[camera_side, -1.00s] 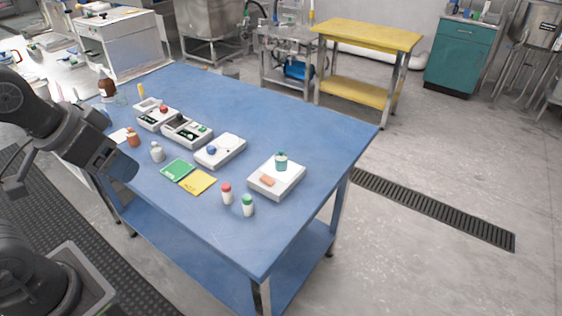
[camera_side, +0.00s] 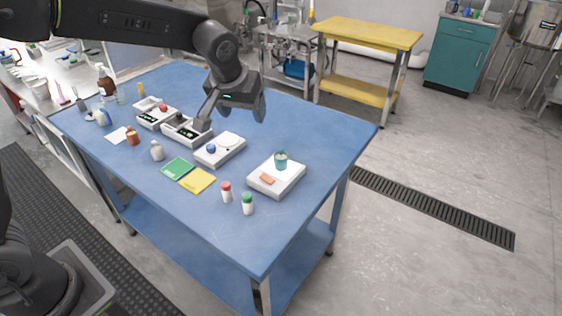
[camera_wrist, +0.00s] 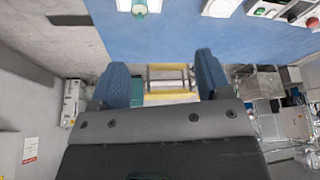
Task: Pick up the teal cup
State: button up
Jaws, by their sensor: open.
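The teal cup (camera_side: 281,160) stands on the white device at the right end of the blue table, in the side view. In the wrist view the teal cup (camera_wrist: 140,8) is at the top edge, partly cut off. My gripper (camera_side: 250,110) is above the back middle of the table, to the left of the cup and well apart from it. In the wrist view my gripper (camera_wrist: 160,72) has its two blue-padded fingers spread with nothing between them.
The white device (camera_side: 290,183) under the cup has an orange patch on its front. Another white device (camera_side: 220,150) with a blue knob stands to its left. Red-capped (camera_side: 227,192) and green-capped (camera_side: 247,204) bottles stand near the front edge. The table's right back is clear.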

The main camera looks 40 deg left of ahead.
jog(key=n, duration=0.1)
send_near(281, 152)
jog(key=shift+y, duration=0.3)
jog(key=x, duration=0.7)
jog(key=shift+a, duration=0.1)
jog(key=shift+d+x, duration=0.15)
jog(key=shift+x, duration=1.45)
jog(key=shift+d+x, duration=0.1)
jog(key=shift+x, duration=1.5)
jog(key=shift+c, duration=0.5)
jog(key=c, duration=1)
